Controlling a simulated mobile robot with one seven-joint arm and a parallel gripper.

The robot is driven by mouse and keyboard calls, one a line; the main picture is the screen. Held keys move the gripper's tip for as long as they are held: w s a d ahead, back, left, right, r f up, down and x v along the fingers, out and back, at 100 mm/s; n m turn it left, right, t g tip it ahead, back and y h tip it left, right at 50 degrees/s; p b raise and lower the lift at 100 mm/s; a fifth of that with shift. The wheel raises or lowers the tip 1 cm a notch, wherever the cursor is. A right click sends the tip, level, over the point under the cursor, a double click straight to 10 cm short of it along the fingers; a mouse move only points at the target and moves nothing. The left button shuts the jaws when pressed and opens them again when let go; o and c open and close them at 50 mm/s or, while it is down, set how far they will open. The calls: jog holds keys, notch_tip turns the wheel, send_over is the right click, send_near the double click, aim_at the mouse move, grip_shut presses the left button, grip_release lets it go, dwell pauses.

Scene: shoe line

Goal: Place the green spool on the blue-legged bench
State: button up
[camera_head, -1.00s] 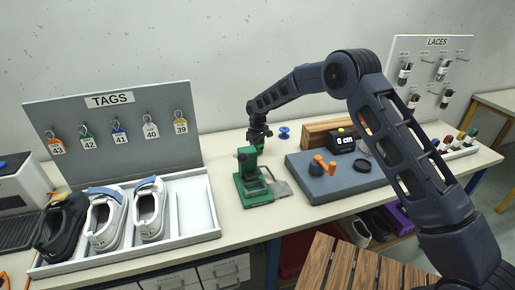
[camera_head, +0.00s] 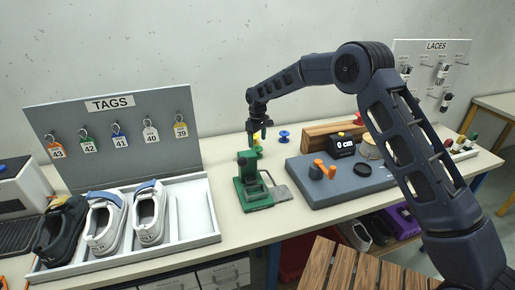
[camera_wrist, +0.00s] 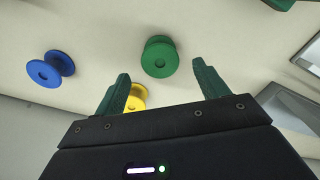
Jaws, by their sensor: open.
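In the wrist view the green spool (camera_wrist: 159,57) stands on the pale worktop, ahead of and between my gripper's (camera_wrist: 160,70) two green fingers. The fingers are apart, with nothing between them.
A yellow spool (camera_wrist: 136,96) is near the left finger, and a blue spool (camera_wrist: 50,68) lies further left. The green press (camera_head: 252,185) stands in front of my gripper. A grey mat (camera_head: 335,190) with tools is to the right. A slatted wooden surface (camera_head: 345,268) is in front.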

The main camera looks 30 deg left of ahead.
aim_at(258, 148)
jog(key=shift+r, duration=2.45)
